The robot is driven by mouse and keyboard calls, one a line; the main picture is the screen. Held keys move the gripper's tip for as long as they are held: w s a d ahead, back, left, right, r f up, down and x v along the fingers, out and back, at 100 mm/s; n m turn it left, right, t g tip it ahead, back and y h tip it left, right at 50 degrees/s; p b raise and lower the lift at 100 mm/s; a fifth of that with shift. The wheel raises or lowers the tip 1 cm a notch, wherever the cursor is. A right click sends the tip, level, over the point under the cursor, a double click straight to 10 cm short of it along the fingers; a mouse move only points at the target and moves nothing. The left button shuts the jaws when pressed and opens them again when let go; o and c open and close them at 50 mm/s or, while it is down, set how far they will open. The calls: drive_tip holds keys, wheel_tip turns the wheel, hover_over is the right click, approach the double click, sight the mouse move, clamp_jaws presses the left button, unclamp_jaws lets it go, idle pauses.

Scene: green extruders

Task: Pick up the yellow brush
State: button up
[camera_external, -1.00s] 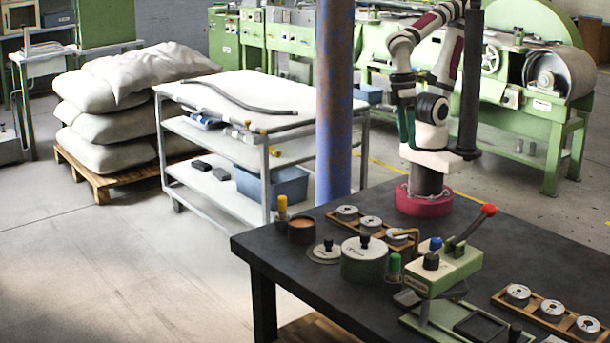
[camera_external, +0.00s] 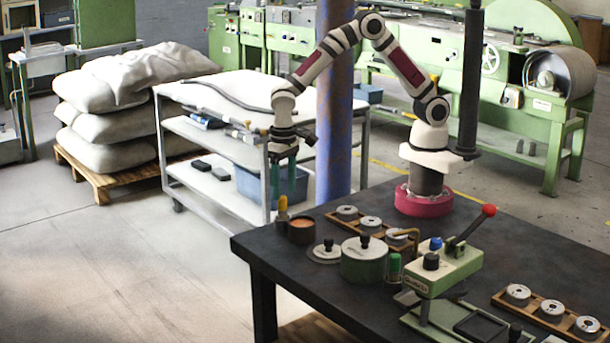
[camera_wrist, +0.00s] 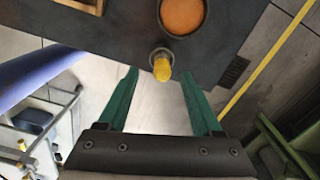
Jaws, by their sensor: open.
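The yellow brush (camera_external: 283,206) stands upright at the back left edge of the dark table, its yellow top uppermost. In the wrist view the yellow brush (camera_wrist: 162,67) shows from above, close to the table edge, ahead of and roughly between the fingers. My gripper (camera_external: 288,196) points down just above and around the brush's position in the external view; the exact depth is hard to tell. Its green fingers are wide apart and empty in the wrist view (camera_wrist: 158,80). The brush's lower end is partly hidden.
A round pot with orange contents (camera_external: 302,230) stands right beside the brush; it also shows in the wrist view (camera_wrist: 183,14). A lidded green pot (camera_external: 363,261), a flat lid (camera_external: 325,254) and a green-capped bottle (camera_external: 394,269) are nearby. A blue pillar (camera_external: 334,150) stands behind the table.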

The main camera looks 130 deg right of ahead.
sight(282, 196)
drive_tip(key=f, duration=0.5)
drive_tip(key=shift+w+d, duration=0.1)
drive_tip(key=shift+w, duration=0.15)
clamp_jaws()
